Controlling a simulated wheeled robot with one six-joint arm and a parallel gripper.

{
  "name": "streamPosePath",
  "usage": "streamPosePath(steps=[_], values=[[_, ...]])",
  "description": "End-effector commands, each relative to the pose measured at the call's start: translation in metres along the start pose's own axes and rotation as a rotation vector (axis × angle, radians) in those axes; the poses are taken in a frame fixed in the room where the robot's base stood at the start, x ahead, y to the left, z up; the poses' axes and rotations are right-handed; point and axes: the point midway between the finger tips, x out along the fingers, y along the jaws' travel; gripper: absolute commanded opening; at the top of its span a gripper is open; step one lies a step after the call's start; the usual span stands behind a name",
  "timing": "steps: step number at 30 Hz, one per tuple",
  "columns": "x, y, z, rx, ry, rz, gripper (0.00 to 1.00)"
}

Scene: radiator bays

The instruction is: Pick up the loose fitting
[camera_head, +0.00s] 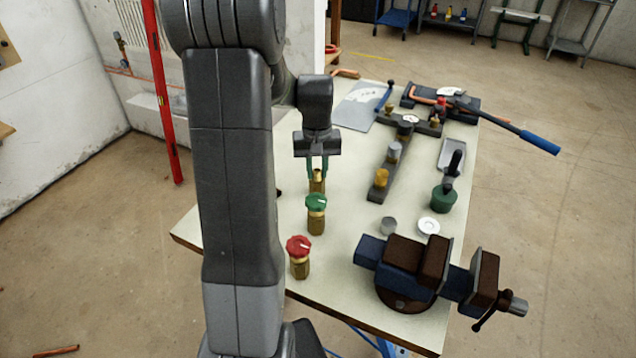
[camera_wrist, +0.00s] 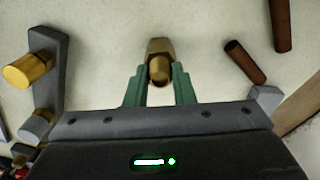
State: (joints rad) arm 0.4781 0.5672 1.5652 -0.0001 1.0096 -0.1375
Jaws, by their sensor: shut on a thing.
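The loose fitting is a small brass piece (camera_head: 317,180) on the pale tabletop, behind the green-capped valve in the head view. My gripper (camera_head: 317,165) comes down on it from above, with its two green fingers shut on its sides. In the wrist view the brass fitting (camera_wrist: 159,65) sits between the green fingertips of my gripper (camera_wrist: 159,80). The head view does not show clearly whether its base touches the table.
A green-capped brass valve (camera_head: 316,214) stands just in front, and a red-capped one (camera_head: 299,257) nearer. A blue vise (camera_head: 405,265) fills the front right. A dark rack with cylinders (camera_head: 385,180) stands to the right. Pale table (camera_head: 345,215) lies bare between.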

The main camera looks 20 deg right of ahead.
Motion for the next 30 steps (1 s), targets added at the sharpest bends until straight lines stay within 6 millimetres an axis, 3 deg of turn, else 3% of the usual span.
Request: streamPosePath(steps=[19,30], values=[[-0.028,0.000,0.000,0.000,0.002,0.000,0.00],[-0.029,0.000,0.000,0.000,0.001,0.000,0.00]])
